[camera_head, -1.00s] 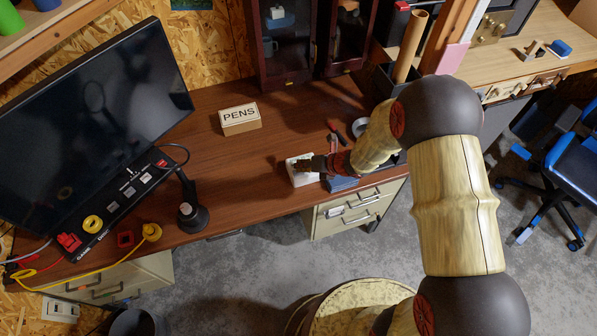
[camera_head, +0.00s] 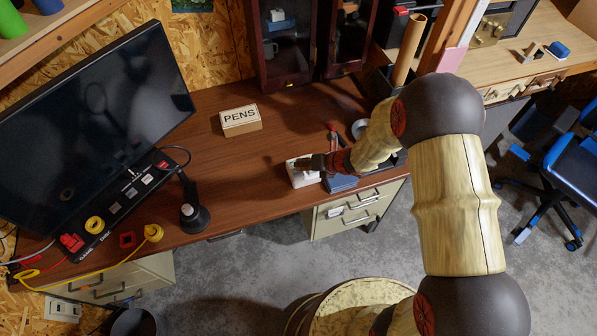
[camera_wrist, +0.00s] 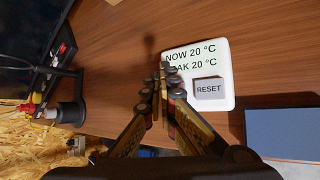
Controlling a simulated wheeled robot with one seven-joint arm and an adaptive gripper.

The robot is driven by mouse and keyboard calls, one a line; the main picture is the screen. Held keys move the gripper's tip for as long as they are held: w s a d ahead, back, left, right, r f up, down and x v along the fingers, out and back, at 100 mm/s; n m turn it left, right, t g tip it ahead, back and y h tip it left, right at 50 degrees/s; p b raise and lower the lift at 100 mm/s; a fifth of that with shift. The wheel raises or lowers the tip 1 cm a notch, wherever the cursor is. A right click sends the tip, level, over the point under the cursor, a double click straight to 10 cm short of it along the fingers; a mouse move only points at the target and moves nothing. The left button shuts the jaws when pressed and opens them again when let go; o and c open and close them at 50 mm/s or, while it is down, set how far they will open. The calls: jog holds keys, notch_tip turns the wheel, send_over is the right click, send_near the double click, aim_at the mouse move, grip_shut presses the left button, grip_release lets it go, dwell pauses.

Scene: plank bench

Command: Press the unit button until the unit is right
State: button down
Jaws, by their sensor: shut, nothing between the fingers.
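A white unit with a display (camera_wrist: 224,82) lies on the brown desk. Its display reads "NOW 20 °C" and, partly covered, "…AK 20 °C". A grey button marked RESET (camera_wrist: 208,90) sits on its lower part. In the head view the white unit (camera_head: 296,180) is near the desk's front edge, partly under my gripper. My gripper (camera_wrist: 162,70) is shut and empty, its tips over or beside the unit's left edge. I cannot tell whether the tips touch it. The fingers hide part of the unit's left side; no button marked as unit shows.
A blue flat thing (camera_wrist: 283,133) lies right of the unit. A PENS box (camera_head: 240,120) stands farther back. A monitor (camera_head: 95,120), a black stand (camera_head: 193,216) and a yellow cable (camera_head: 110,262) are at left. The desk's middle is clear.

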aim_at(300, 172)
jog(key=shift+r+p, duration=2.05)
jog(key=shift+r, duration=0.45)
